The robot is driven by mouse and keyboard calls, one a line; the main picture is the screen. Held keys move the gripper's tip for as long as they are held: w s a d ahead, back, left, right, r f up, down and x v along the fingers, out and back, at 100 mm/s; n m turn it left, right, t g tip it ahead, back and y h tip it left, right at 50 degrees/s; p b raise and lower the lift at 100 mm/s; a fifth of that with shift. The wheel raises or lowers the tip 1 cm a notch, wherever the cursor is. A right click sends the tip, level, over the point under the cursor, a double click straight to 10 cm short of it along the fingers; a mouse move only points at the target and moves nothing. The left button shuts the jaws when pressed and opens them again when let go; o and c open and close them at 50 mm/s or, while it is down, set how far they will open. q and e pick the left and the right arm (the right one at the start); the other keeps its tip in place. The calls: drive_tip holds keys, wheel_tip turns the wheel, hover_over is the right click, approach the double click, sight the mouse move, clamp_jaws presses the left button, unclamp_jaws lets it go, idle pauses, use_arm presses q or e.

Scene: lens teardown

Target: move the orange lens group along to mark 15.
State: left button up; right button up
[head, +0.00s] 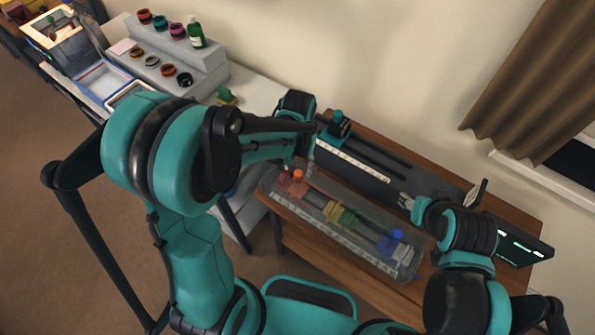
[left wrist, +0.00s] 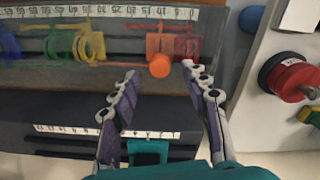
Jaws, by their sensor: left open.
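The orange lens group (left wrist: 159,44) with its round orange knob sits on the rail of a long grey bench (left wrist: 60,78) in the left wrist view. In the head view its orange top (head: 298,176) shows near the left end of the bench. My left gripper (head: 311,163) is beside that end. In the left wrist view its two fingers (left wrist: 159,72) are spread, one on each side of the orange knob, with gaps. A white scale (left wrist: 100,12) runs along the bench; I cannot pick out mark 15. My right gripper (head: 406,201) is over the table to the right, its jaws too small to read.
A red group (left wrist: 188,42) stands right beside the orange one; yellow (left wrist: 92,42), green (left wrist: 60,44) and blue (left wrist: 8,45) groups stand further left. A second rail with a teal carriage (head: 338,126) lies behind. A stepped rack (head: 205,72) with coloured rings stands back left.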

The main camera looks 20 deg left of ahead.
sight(298, 173)
use_arm(q)
drive_tip(key=shift+f+b, duration=0.35)
drive_tip(key=shift+f, duration=1.3)
clamp_jaws()
drive_tip(key=shift+s+d, duration=0.25)
drive_tip(key=shift+d, duration=0.45)
drive_tip(key=shift+s+d, duration=0.25)
drive_tip(key=shift+d, duration=0.4)
unclamp_jaws()
wheel_tip(298, 173, up, 12)
